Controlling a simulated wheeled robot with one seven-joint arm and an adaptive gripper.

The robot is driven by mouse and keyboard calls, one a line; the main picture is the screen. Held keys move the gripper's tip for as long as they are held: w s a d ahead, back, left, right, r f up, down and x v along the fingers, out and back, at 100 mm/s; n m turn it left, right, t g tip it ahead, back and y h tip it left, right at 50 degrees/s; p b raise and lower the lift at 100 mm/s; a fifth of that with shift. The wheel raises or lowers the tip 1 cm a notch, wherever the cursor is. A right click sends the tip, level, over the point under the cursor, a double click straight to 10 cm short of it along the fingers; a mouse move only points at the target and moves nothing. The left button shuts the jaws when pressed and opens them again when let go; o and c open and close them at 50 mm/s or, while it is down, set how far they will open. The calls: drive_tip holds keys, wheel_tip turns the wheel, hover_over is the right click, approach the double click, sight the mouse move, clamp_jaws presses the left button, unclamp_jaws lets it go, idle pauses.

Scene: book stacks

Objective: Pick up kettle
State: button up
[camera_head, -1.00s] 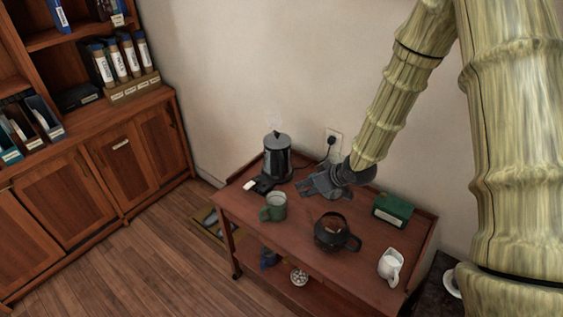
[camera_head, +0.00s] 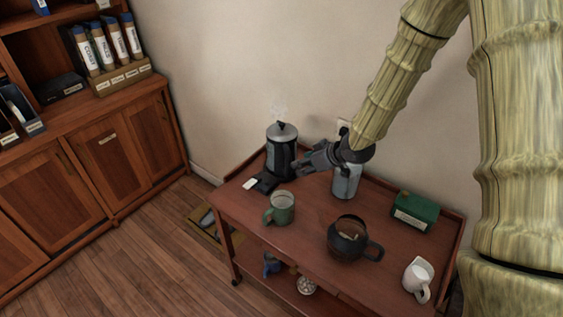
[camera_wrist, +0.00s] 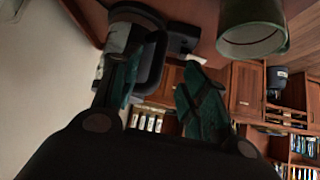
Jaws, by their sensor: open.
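The kettle (camera_head: 281,158), black and grey with a dark lid knob, stands upright at the back left of the wooden cart, with steam above it. My gripper (camera_head: 301,166) is open at its right side, fingers pointing towards it. In the wrist view the kettle (camera_wrist: 118,36) lies sideways at the top left. Its dark handle (camera_wrist: 156,62) shows in the gap between the fingers of my gripper (camera_wrist: 163,78). One finger overlaps the kettle body in the picture. I cannot tell whether anything touches.
A green mug (camera_head: 280,209) stands in front of the kettle. A silver canister (camera_head: 346,184) is below my wrist. A dark teapot (camera_head: 347,242), a green box (camera_head: 415,212) and a white jug (camera_head: 418,276) stand further right. A wall is behind the cart.

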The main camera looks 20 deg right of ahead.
sight(290, 166)
drive_tip(key=shift+r+p+x, duration=0.25)
drive_tip(key=shift+p+x, duration=0.95)
drive_tip(key=shift+x, duration=4.2)
drive_tip(key=shift+w+a+r, duration=0.1)
drive_tip(key=shift+r, duration=0.05)
clamp_jaws()
drive_tip(key=shift+w, duration=0.1)
